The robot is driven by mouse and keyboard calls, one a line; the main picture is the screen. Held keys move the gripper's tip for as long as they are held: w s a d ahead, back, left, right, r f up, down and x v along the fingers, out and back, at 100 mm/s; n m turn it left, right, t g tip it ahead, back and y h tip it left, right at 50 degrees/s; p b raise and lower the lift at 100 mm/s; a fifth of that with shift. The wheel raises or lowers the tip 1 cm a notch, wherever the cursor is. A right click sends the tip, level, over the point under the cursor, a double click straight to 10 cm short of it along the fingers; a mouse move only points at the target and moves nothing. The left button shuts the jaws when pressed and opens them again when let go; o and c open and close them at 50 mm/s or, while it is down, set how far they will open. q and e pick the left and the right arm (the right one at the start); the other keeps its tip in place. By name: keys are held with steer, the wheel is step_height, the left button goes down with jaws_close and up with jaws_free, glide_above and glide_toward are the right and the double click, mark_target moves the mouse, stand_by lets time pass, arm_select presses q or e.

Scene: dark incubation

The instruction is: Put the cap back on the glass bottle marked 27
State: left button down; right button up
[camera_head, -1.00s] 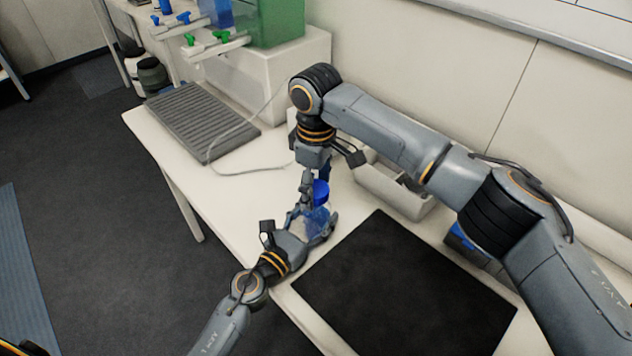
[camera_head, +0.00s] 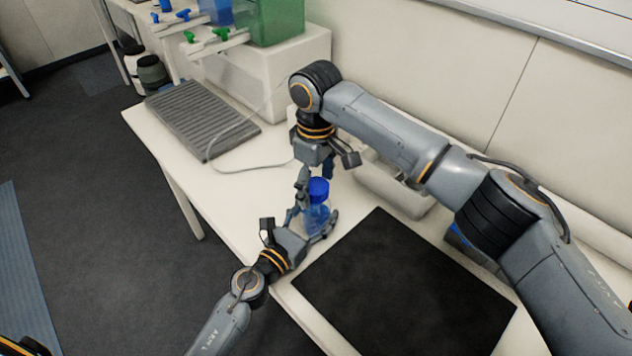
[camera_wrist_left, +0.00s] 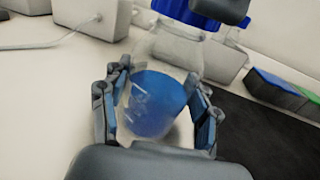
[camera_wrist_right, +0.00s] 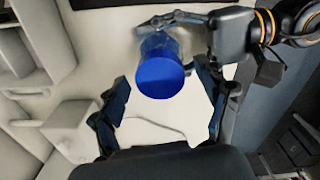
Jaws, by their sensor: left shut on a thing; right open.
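The glass bottle (camera_head: 316,217), clear with blue in its lower part, stands upright on the table's near side. My left gripper (camera_head: 318,205) is shut around its body; the left wrist view shows a finger on each side of the bottle (camera_wrist_left: 158,100). Marks on the glass are too blurred to read. The blue cap (camera_head: 318,187) sits on the bottle's mouth; how tightly it is seated I cannot tell. My right gripper (camera_head: 327,170) is open just above the cap. In the right wrist view the cap (camera_wrist_right: 160,78) shows between its spread fingers.
A black mat (camera_head: 405,290) lies right of the bottle. A pale open bin (camera_head: 395,192) stands behind, under my right arm. A grey ribbed tray (camera_head: 200,120) and a thin pale cable (camera_head: 235,172) lie at the left. The front table edge is close to the bottle.

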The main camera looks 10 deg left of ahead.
step_height(320, 180, up, 12)
stand_by(0.6)
arm_select(q)
steer(key=shift+c, duration=1.3)
jaws_free()
steer(key=v, duration=1.2)
